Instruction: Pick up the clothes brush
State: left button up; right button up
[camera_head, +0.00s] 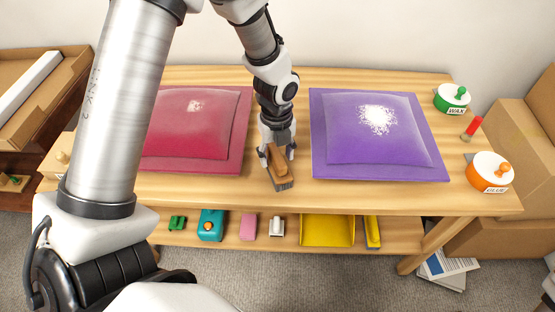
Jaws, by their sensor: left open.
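The clothes brush (281,173), with a brown wooden back and grey bristles, lies on the wooden table (270,199) between the red and purple cushions. My left gripper (277,154) points down over the brush's far part, its open fingers on either side of it. I cannot tell whether the fingers touch the brush. The gripper hides the brush's far end.
A red cushion (190,130) and a purple cushion (350,142), each with white powder, flank the brush. The lower shelf (375,226) holds several small items. Cardboard boxes (505,135) stand beyond.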

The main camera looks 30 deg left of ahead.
aim_at(277, 153)
pick_arm(q)
jog(key=shift+w+f, duration=0.1)
jog(key=shift+f, duration=0.15)
jog(key=shift+r, duration=0.15)
jog(key=shift+s+r, duration=0.1)
jog(key=shift+s, duration=0.15)
jog(key=shift+c, duration=1)
grip_shut()
notch_tip(277, 153, up, 10)
jog(key=shift+w+f+p, duration=0.1)
jog(key=shift+p, duration=0.6)
jog(key=shift+w, duration=0.15)
